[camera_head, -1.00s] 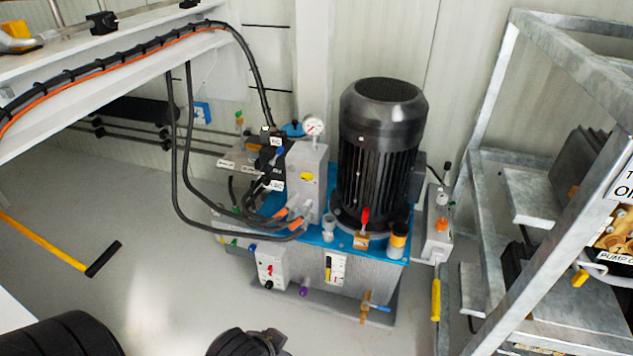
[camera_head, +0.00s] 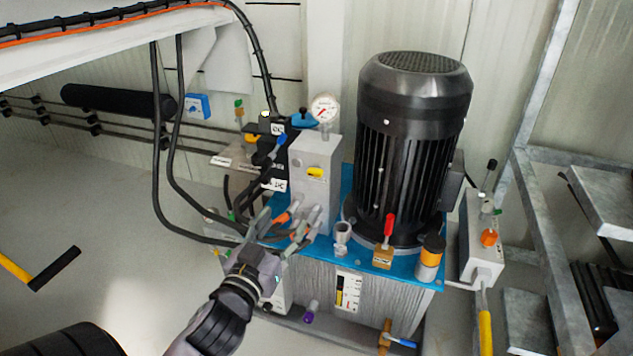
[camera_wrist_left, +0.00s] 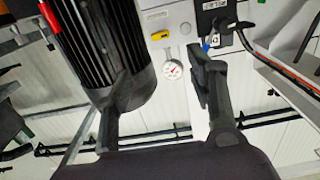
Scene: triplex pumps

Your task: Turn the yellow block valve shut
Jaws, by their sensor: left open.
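The yellow block valve (camera_head: 315,173) is a small yellow handle lying about level on the front of the grey upright block (camera_head: 312,200), below the pressure gauge (camera_head: 325,108). In the left wrist view the picture is turned over, and the yellow handle (camera_wrist_left: 160,35) shows above the gauge (camera_wrist_left: 172,70). My left gripper (camera_head: 284,230) is open and empty. It is in front of and below the block, apart from the yellow handle, and overlaps the hose ends. In the left wrist view its spread fingers (camera_wrist_left: 155,88) stand either side of the gauge. My right gripper is out of view.
A large black motor (camera_head: 410,150) stands right of the block on the blue tank top (camera_head: 345,250). A red-handled valve (camera_head: 388,232) sits at its foot. Black hoses (camera_head: 160,150) hang at the left. A metal frame (camera_head: 535,220) stands at the right.

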